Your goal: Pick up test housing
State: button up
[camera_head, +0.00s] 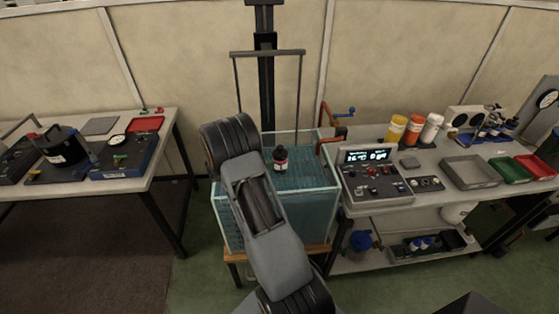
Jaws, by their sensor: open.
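A black, lidded cylinder with a pale label (60,146) stands upright on a dark base on the left bench; it looks like the test housing, but no marking readable here confirms it. A small dark bottle-like object with a red and white label (281,160) shows at the glass water tank in the middle; whether it stands on something or hangs there I cannot tell. My arm rises from the bottom centre in front of the tank. My gripper does not show; the arm's far end may hide it.
A control box (376,180), bottles and trays fill the right bench. Brown floor lies below left.

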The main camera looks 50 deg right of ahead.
aim_at(279, 153)
jog(key=shift+p+x, duration=1.6)
jog(key=shift+x, duration=3.35)
jog(key=shift+f, duration=0.1)
jog(key=c, duration=1.4)
